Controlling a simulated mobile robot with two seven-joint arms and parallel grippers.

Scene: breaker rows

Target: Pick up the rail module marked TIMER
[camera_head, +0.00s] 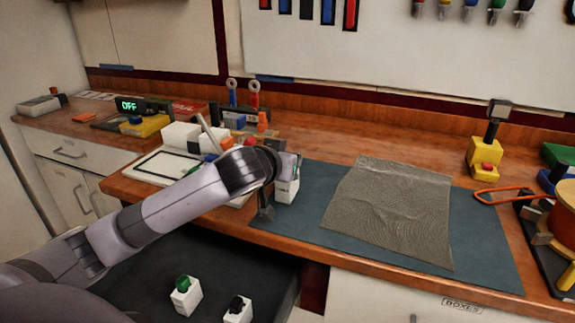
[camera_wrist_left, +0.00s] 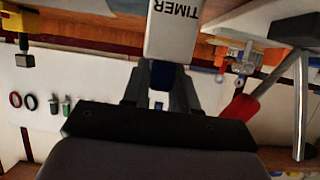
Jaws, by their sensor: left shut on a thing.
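The white rail module marked TIMER (camera_wrist_left: 172,32) is between the fingers of my left gripper (camera_wrist_left: 160,82), its printed label readable upside down in the left wrist view. In the head view the white module (camera_head: 287,190) shows below my left gripper (camera_head: 284,168), in front of the left end of the dark mat. My left gripper is shut on it. I cannot tell whether its underside touches the mat or hangs above it. My right gripper is in neither view.
A grey cloth (camera_head: 392,210) lies on the mat (camera_head: 482,250). White blocks (camera_head: 180,135) and a white tray stand left of my arm. Two white modules, one with a green knob (camera_head: 182,284) and one with a black knob (camera_head: 237,304), sit below the counter. A yellow stand (camera_head: 484,155) is at right.

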